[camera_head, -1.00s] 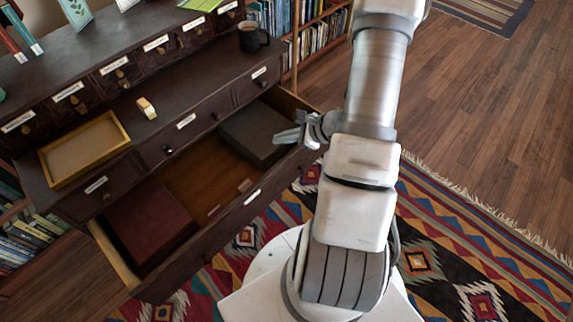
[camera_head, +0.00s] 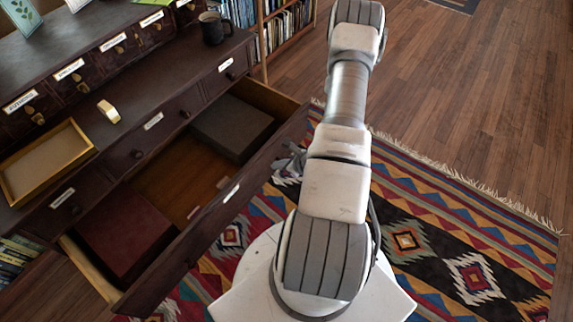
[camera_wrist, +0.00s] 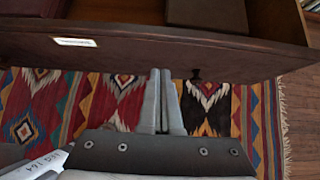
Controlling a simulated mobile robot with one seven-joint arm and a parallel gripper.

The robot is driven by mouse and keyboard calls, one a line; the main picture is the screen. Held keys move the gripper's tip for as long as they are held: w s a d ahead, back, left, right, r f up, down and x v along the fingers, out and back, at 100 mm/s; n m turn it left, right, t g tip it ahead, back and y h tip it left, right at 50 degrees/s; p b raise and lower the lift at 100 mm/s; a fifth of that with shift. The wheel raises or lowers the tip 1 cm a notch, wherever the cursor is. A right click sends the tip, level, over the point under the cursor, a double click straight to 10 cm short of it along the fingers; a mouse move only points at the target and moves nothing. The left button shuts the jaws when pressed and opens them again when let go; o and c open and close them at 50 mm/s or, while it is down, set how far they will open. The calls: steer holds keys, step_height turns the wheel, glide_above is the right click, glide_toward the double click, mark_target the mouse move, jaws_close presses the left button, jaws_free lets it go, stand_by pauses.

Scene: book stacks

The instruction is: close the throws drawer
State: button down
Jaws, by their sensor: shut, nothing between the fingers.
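The wide lower drawer (camera_head: 163,253) of the dark wooden cabinet is pulled far out. It holds a dark red box (camera_head: 125,235) at its left end and a dark grey box (camera_head: 232,126) at its right end, with small flat pieces on its floor.
On the cabinet top are a gold-rimmed tray (camera_head: 45,165), a small cream-and-yellow object (camera_head: 108,111) and a dark mug (camera_head: 214,28). A patterned rug (camera_head: 450,235) covers the floor in front. Bare wood floor (camera_head: 450,80) lies at the right.

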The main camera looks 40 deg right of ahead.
mark_target(259, 159)
steer(key=shift+w+a+f+b, duration=0.1)
steer(key=shift+w+a+f, duration=0.15)
steer(key=shift+w, duration=0.65)
steer(key=shift+w+a+f+b, duration=0.1)
steer(key=shift+w+a+f, duration=0.1)
steer(key=shift+w, duration=0.7)
steer(key=shift+w+a+f+b, duration=0.1)
steer(key=shift+w+a+f, duration=0.15)
steer(key=shift+w, duration=0.65)
steer(key=shift+w, duration=0.1)
steer(key=w+a+b, duration=0.3)
steer(key=w+b, duration=0.1)
steer(key=w, duration=0.9)
steer(key=w+a+b, duration=0.3)
steer(key=w+a, duration=0.1)
steer(key=w, duration=0.8)
steer(key=shift+w+b, duration=0.35)
